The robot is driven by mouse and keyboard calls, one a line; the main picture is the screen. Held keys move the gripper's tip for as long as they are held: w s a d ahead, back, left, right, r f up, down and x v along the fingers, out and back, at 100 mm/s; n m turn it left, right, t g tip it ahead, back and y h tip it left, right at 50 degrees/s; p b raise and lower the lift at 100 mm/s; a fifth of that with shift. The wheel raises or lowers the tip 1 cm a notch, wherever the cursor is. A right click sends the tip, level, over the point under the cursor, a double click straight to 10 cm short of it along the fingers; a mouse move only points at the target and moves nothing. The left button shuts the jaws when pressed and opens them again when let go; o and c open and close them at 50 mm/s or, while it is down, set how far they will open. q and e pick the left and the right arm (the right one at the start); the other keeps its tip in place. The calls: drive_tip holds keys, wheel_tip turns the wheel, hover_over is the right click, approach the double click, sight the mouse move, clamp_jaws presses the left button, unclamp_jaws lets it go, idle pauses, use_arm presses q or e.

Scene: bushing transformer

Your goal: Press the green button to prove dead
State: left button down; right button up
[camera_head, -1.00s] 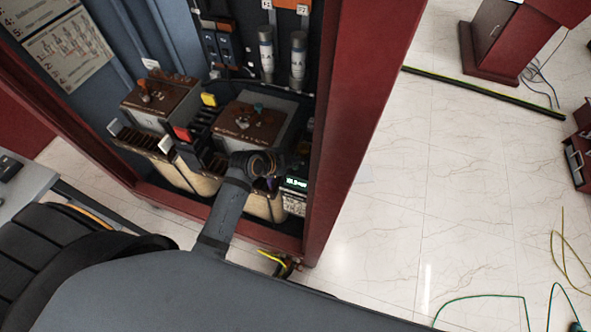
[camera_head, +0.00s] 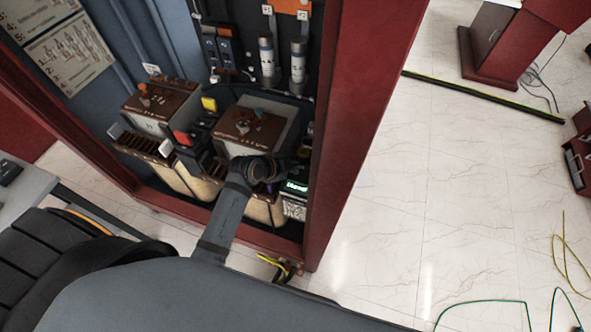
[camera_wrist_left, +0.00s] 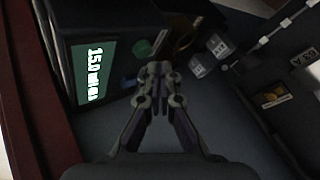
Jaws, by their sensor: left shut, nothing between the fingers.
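A green button (camera_wrist_left: 143,47) shows on the device just beyond and left of the fingertips. My left gripper (camera_wrist_left: 157,72) is shut and empty, its fingertips close to the green button. I cannot tell whether they touch it. In the head view my left wrist covers the gripper and the button. My right gripper is out of view.
Two brown-topped units (camera_head: 252,129) sit beside the device in the cabinet, with a red block (camera_head: 183,138) between them. Grey cylinders (camera_head: 298,60) are above. The red cabinet edge (camera_head: 345,130) is close on the right.

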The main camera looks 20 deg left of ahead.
sight(294, 173)
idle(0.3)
use_arm(q)
drive_tip(key=shift+f, duration=0.4)
drive_tip(key=shift+f+b, duration=0.3)
drive_tip(key=shift+f, duration=0.15)
idle(0.9)
drive_tip(key=shift+r+p, duration=0.9)
drive_tip(key=shift+p, duration=0.05)
drive_tip(key=shift+r, duration=0.1)
wheel_tip(294, 173, up, 5)
drive_tip(key=p, duration=0.5)
